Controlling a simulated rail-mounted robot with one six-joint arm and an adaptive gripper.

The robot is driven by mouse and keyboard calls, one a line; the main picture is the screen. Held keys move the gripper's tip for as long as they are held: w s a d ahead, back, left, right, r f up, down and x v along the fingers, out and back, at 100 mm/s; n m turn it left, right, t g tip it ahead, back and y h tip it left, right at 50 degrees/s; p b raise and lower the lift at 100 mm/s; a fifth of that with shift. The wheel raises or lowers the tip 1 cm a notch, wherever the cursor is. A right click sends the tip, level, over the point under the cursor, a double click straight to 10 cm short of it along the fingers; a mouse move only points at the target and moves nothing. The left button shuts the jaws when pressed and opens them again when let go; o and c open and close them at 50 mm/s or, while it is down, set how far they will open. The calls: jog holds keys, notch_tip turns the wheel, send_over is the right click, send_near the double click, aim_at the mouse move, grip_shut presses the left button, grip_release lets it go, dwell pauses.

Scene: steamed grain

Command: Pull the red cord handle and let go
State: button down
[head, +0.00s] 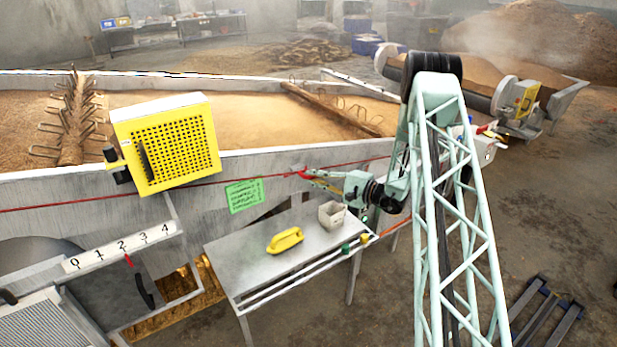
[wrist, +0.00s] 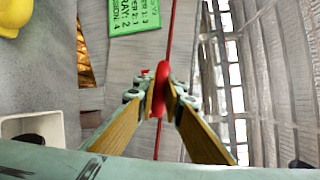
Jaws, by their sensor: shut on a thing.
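The red cord (head: 100,199) runs along the side of the long grain trough, and it also shows in the wrist view (wrist: 172,35). Its red handle (wrist: 160,90) sits between my fingertips in the wrist view. My gripper (head: 306,174) is shut on this handle in front of the trough wall. In the head view the cord bends slightly at the gripper. The handle is partly hidden by my fingers.
A metal table (head: 248,253) below the gripper bears a yellow scoop-like tool (head: 285,240) and a pale cup (head: 332,215). A green note (head: 244,195) hangs on the trough wall. A yellow guard box (head: 166,145) and a numbered scale (head: 120,246) stand to the left.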

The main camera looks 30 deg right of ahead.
jog(key=shift+s+d, duration=0.1)
jog(key=shift+s, duration=0.85)
jog(key=c, duration=2.7)
grip_release()
jog(key=shift+d, duration=0.1)
jog(key=shift+v, duration=5.9)
jog(key=shift+r, duration=0.15)
